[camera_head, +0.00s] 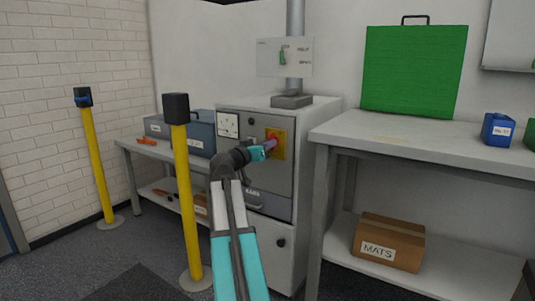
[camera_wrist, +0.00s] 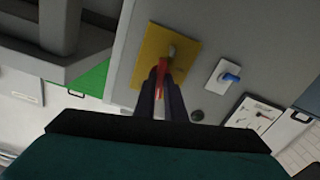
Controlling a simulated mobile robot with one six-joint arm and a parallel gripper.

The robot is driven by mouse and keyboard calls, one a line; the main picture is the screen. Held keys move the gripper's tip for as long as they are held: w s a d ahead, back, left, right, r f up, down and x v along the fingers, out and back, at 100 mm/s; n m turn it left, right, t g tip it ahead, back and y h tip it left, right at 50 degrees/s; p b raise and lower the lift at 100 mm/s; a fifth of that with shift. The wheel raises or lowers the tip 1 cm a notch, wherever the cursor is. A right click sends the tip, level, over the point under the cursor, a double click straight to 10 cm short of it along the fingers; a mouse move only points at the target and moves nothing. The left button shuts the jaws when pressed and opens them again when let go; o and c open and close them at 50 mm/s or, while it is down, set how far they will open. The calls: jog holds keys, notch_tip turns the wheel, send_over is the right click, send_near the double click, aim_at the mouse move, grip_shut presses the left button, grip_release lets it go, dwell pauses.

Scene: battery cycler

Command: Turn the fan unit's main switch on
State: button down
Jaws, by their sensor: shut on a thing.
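The fan unit (camera_head: 305,190) is a grey cabinet with a pipe rising from its top. On its front is a yellow plate (camera_head: 281,137) bearing a red switch handle (camera_head: 273,143). My gripper (camera_head: 266,148) is at this handle. In the wrist view, the yellow plate (camera_wrist: 152,48) is ahead, with a grey round part near its middle. My gripper's dark fingers (camera_wrist: 161,88) are shut on the red handle (camera_wrist: 162,70), which shows between them. The fingers hide part of the handle, and its exact setting is hard to read.
A white-plated blue handle (camera_wrist: 231,77) sits beside the yellow plate in the wrist view. A yellow post (camera_head: 186,205) stands left of my arm. A workbench (camera_head: 400,140) stands close on the right. A blue toolbox (camera_head: 182,133) lies on the left bench.

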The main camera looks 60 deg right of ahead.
jog(key=shift+d+m+b, duration=0.1)
jog(key=shift+m+b, duration=1)
jog(key=shift+b, duration=0.3)
jog(key=shift+r, duration=0.15)
jog(key=c, duration=1.8)
grip_release()
jog(key=shift+a, duration=0.2)
jog(key=shift+a+p, duration=1.95)
jog(key=shift+a, duration=4.8)
